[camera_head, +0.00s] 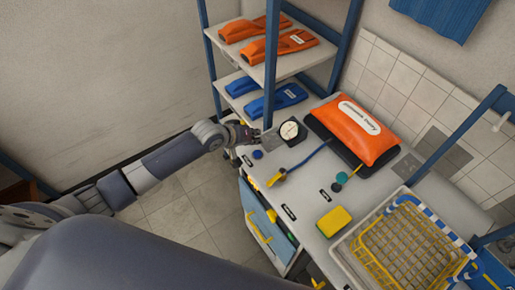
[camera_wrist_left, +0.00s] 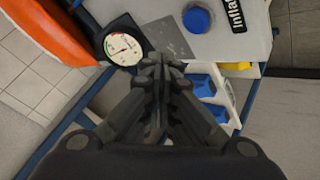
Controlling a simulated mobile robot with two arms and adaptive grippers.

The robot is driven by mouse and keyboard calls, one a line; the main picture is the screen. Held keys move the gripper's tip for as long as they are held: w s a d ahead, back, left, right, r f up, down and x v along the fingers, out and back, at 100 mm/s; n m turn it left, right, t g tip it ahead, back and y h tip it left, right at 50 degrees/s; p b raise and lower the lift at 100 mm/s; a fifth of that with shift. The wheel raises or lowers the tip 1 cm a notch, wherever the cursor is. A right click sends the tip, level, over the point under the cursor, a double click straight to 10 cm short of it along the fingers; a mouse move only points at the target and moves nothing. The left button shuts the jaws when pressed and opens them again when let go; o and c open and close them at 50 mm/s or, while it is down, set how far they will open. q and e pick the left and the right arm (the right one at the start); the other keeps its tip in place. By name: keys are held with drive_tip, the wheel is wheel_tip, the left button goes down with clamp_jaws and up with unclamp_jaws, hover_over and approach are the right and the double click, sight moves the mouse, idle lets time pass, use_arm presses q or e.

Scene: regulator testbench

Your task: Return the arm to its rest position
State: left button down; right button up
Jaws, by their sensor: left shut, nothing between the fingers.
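My left arm comes in from the left in the head view. My left gripper (camera_head: 243,134) is at the left edge of the bench, close to the round pressure gauge (camera_head: 290,131). In the left wrist view the fingers (camera_wrist_left: 162,75) are closed together with nothing between them. The gauge (camera_wrist_left: 123,47) shows there just beyond and left of the fingertips, its white dial facing up. The gripper appears apart from the gauge. My right gripper does not show in either view.
An orange cushion (camera_head: 357,132) lies behind the gauge on the bench. A shelf post (camera_head: 270,75) rises beside the gripper. Floor left of the bench is clear.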

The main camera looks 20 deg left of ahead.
use_arm(q)
drive_tip(key=shift+r+p, duration=0.3)
drive_tip(key=shift+r, duration=0.35)
drive_tip(key=shift+f, duration=0.1)
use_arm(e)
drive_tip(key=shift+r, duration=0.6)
